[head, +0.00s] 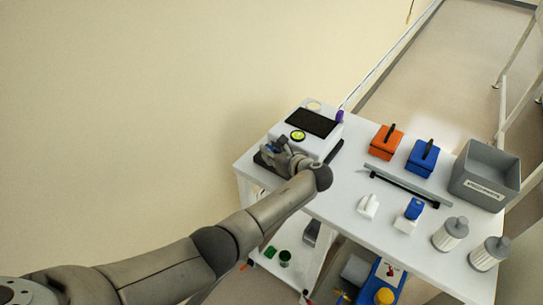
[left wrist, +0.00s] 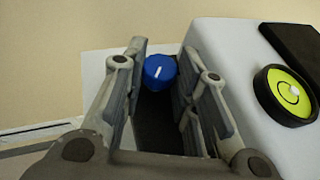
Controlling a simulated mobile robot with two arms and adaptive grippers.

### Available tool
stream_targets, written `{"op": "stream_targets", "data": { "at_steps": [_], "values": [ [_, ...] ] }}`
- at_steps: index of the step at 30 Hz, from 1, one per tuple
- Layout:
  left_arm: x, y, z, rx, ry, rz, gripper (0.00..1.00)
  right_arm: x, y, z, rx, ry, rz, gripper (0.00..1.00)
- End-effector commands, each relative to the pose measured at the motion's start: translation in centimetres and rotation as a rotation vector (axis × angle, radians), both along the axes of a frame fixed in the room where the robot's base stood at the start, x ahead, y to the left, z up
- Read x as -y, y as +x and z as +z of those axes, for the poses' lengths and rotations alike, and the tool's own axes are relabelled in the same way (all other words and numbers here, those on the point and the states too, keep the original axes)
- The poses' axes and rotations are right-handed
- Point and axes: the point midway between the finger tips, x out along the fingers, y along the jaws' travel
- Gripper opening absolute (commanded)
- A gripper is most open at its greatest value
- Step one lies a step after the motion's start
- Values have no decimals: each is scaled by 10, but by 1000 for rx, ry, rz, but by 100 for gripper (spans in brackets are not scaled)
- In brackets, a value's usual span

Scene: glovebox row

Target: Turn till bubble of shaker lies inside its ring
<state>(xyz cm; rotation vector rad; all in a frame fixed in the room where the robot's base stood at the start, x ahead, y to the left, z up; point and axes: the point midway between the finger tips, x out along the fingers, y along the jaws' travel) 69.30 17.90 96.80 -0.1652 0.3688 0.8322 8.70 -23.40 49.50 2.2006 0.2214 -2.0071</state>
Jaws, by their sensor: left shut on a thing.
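The shaker (head: 318,143) is a white box with a black top plate, at the far left end of the table. Its round green bubble level (head: 297,136) has a black rim and shows larger in the left wrist view (left wrist: 288,95). A pale bubble and a thin dark ring show near the middle of its face; I cannot tell surely whether the bubble lies fully inside. My left gripper (left wrist: 163,80) is shut on a blue knob (left wrist: 159,71) with a white pointer line, beside the shaker. In the head view the gripper (head: 273,148) partly hides the knob. My right gripper is not in view.
On the white table (head: 335,205) stand an orange box (head: 384,146), a blue box (head: 422,160), a grey bin (head: 487,174) and two white cylinders (head: 450,236). A purple item (head: 339,116) stands by the shaker's back corner. Table space in front of the shaker is clear.

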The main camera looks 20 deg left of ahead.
Motion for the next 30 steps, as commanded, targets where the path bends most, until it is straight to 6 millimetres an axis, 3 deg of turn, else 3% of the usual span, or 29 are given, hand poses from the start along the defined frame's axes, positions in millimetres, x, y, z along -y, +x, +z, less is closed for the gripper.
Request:
{"op": "stream_targets", "data": {
  "at_steps": [18,19,23,30],
  "values": [
    [0,1,0,0,0,41,4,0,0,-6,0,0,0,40],
    [0,1,0,0,0,41,30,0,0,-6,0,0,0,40],
    [0,1,0,0,0,40,47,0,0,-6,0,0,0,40],
    [1,1,1,1,-1,38,49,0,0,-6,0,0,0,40]
  ]
}}
